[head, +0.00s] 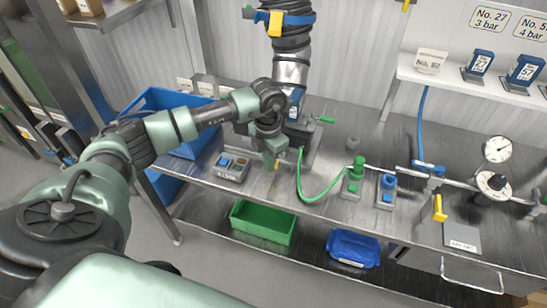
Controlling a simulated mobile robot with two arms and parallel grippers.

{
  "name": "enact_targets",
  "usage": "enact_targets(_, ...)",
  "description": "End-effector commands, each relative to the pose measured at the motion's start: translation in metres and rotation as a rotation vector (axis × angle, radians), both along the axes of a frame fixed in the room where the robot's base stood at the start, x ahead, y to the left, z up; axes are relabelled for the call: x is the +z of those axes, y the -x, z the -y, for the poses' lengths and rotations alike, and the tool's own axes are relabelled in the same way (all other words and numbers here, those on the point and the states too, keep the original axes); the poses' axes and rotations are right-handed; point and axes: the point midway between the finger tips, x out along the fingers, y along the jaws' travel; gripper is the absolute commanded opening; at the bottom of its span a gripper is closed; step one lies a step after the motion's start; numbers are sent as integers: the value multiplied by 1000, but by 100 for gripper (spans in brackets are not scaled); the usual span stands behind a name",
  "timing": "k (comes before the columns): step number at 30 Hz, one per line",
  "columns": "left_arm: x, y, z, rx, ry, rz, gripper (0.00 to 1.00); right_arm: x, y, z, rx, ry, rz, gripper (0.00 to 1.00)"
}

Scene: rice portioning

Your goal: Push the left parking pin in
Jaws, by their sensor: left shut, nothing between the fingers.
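My left gripper (270,161) is shut and empty. It points down over the bench, just in front of the black and silver column machine (292,70). A small yellow piece (277,164) shows right beside its fingertips; I cannot tell whether they touch. No part is clearly recognisable as the left parking pin; it may be hidden behind the gripper or too small to make out. To the right, a green fitting (354,172) and a blue fitting (388,184) stand on the bench. My right gripper is not in view.
A button box (232,167) sits left of the gripper. A green hose (302,180) loops to the right. A pipe with a gauge (497,149) runs along the bench's right side. A blue crate (170,104) stands behind my left arm.

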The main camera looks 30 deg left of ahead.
Motion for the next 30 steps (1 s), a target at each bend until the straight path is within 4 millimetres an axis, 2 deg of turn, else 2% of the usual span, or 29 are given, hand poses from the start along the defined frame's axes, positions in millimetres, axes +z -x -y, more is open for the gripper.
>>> enact_targets(14,-1,-2,0,0,0,1,0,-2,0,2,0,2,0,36)
enact_targets(30,-2,-34,-8,1,1,2,0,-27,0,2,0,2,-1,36)
